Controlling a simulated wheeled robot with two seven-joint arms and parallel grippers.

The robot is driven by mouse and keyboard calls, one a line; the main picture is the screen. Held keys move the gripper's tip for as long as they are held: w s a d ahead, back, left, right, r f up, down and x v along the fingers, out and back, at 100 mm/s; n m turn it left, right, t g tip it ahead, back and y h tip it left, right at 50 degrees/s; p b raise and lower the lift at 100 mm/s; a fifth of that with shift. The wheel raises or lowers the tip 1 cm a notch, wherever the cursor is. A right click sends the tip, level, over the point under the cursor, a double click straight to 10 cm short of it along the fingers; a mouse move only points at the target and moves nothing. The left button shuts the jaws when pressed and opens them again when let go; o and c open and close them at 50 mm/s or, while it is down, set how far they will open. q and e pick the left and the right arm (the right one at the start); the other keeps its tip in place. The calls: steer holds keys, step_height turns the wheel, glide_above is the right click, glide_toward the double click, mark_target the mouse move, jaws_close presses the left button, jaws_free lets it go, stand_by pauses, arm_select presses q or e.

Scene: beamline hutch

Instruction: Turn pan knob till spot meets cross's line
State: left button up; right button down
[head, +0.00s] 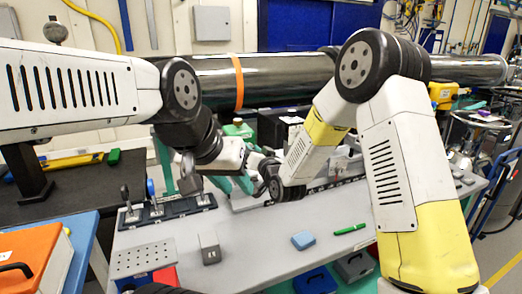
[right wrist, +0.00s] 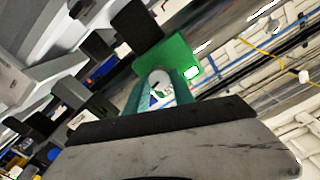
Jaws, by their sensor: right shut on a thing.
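In the right wrist view, my right gripper (right wrist: 160,92) has its teal fingers closed on the sides of a small pale round knob (right wrist: 159,77) with a dark mark. Behind it is a green block (right wrist: 168,57) with a bright, lit square (right wrist: 192,71). In the head view, the right gripper (head: 256,151) is near a green-topped unit (head: 238,129) at the back of the bench, and its fingers are mostly hidden. My left gripper (head: 240,184) is lower, over the bench; its fingertips are too small to read. I cannot make out a spot or cross.
A grey bench (head: 260,240) carries a lever rack (head: 165,211), a grey block (head: 209,248), a blue block (head: 303,240) and a green marker (head: 350,229). A large dark pipe (head: 290,77) runs behind.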

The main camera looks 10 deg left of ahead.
steer(key=c, duration=1.1)
jaws_free()
steer(key=shift+v, duration=3.9)
steer(key=shift+d, duration=0.1)
